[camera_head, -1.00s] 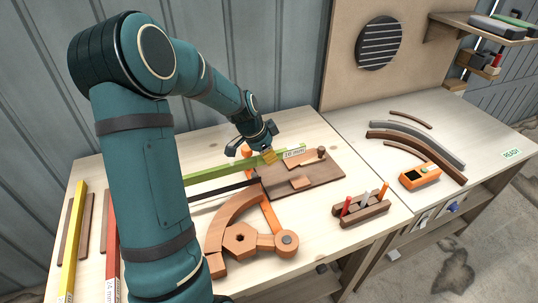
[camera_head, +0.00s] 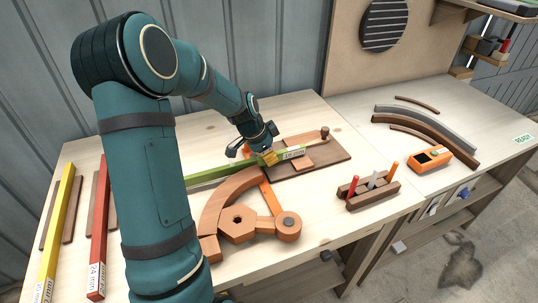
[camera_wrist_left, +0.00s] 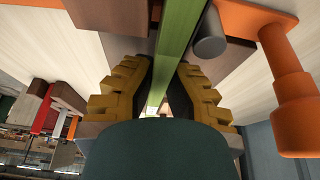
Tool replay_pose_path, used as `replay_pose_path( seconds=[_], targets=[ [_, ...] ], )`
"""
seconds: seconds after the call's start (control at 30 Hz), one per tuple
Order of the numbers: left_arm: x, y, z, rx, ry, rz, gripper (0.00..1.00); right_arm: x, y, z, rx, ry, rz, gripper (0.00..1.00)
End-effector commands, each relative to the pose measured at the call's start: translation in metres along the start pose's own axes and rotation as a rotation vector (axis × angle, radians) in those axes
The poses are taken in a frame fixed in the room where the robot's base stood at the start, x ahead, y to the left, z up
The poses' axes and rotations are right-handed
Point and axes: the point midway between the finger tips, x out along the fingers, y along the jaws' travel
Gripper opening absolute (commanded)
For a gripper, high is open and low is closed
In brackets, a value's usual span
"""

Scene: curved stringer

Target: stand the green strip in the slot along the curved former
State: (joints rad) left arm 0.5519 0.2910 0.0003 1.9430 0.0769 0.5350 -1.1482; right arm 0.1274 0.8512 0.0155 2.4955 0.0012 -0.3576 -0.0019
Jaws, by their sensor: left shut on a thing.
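The green strip (camera_head: 208,174) is long and narrow and has a white label near its right end. My left gripper (camera_head: 268,157) is shut on it near that end. In the left wrist view the strip (camera_wrist_left: 180,35) runs between the yellow finger pads (camera_wrist_left: 160,92). The strip lies low behind the curved former (camera_head: 222,199), an orange-brown wooden arc, and its right part is over the brown board (camera_head: 335,156). My arm hides its left end. I cannot tell whether any of it is in the slot. My right gripper is not in view.
A hexagonal block (camera_head: 238,224), an orange bar (camera_head: 270,197) and a round knob (camera_head: 288,224) are by the former. A tool holder (camera_head: 367,194) stands at the right. Yellow (camera_head: 61,230) and red (camera_head: 99,235) strips lie at the left.

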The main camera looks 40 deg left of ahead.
Motion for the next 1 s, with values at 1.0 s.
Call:
replay_pose_path(
  seconds=[1.0],
  targets=[
    [0.0086, -0.0001, 0.0035, 0.000, 0.000, 0.000, 0.39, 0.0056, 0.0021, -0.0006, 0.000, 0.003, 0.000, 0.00]
  ],
)
